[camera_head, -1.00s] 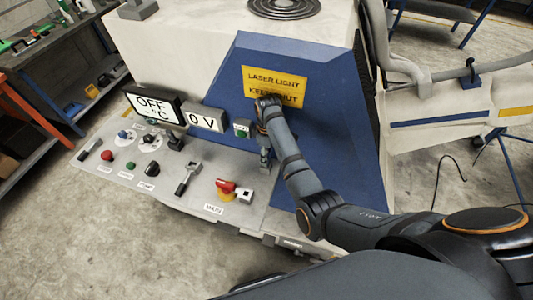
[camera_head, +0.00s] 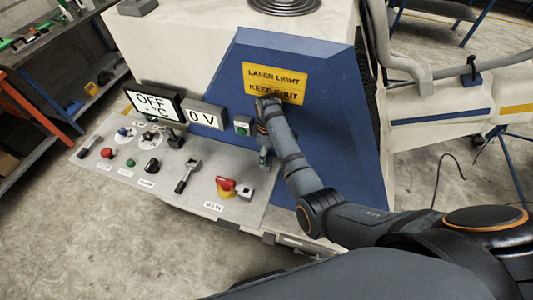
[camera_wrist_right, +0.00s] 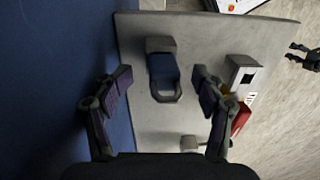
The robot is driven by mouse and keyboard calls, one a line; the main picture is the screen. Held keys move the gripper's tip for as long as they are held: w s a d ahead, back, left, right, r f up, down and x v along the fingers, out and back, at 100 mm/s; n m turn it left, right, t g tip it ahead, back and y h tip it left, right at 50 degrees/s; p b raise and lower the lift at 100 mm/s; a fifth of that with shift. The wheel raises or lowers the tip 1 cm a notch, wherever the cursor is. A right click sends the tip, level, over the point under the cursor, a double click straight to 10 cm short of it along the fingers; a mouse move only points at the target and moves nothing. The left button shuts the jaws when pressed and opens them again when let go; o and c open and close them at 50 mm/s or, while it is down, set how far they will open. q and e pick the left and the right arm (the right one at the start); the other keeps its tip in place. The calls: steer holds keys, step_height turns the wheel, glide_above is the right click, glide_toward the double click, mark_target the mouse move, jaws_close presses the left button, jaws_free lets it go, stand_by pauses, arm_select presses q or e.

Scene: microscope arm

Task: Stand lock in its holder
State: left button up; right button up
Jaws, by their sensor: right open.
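The lock (camera_wrist_right: 164,68) has a dark blue body and a grey shackle. In the right wrist view it lies between my right gripper's (camera_wrist_right: 162,80) spread fingers, with gaps on both sides. A grey block (camera_wrist_right: 160,44) adjoins the body's upper end; I cannot tell whether this is the holder. In the head view a small grey-blue shape (camera_head: 265,155), likely the lock, shows beside my right forearm, partly covered. My right gripper is open and empty; its fingers are hard to make out in the head view. My left gripper is not in view.
The grey panel (camera_head: 125,160) carries knobs, a lever (camera_head: 187,177) and a red switch (camera_head: 226,184) near the lock. A sloped blue wall (camera_head: 320,120) with a yellow sign (camera_head: 274,83) rises close beside my right arm. Two displays (camera_head: 153,104) stand along the panel's back.

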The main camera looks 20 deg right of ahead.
steer(key=r, duration=0.7)
steer(key=shift+w+d+r, duration=0.15)
steer(key=shift+w+r, duration=0.05)
steer(key=shift+r, duration=0.1)
stand_by(0.3)
